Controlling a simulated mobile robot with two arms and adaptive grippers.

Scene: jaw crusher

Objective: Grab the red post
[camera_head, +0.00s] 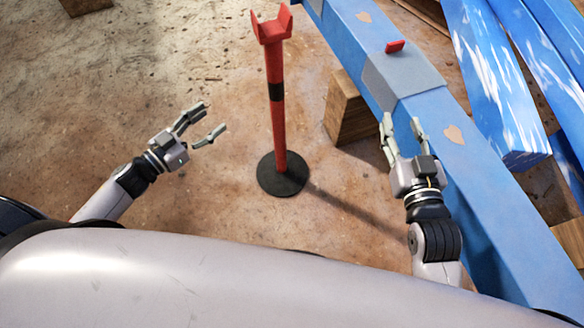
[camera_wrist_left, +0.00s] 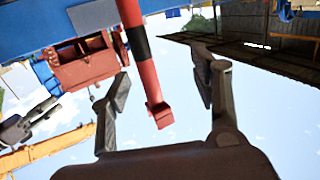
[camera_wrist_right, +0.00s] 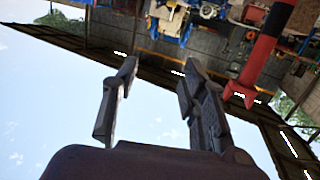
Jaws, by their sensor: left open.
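The red post (camera_head: 277,110) stands upright on a round black base (camera_head: 283,174), with a black band and a forked red top. My left gripper (camera_head: 210,121) is open and empty, to the left of the post and apart from it. In the left wrist view the post (camera_wrist_left: 142,60) shows between the open fingers (camera_wrist_left: 163,85), beyond them. My right gripper (camera_head: 402,128) is open and empty, to the right of the post and over the blue beam. In the right wrist view the post (camera_wrist_right: 265,50) is to the right of the fingers (camera_wrist_right: 158,75).
A long blue beam (camera_head: 470,185) with a grey sleeve (camera_head: 400,76) and a small red piece (camera_head: 395,46) runs along the right. A wooden block (camera_head: 347,108) is under it. More blue beams (camera_head: 495,85) lie at far right. The floor between my left gripper and the post is clear.

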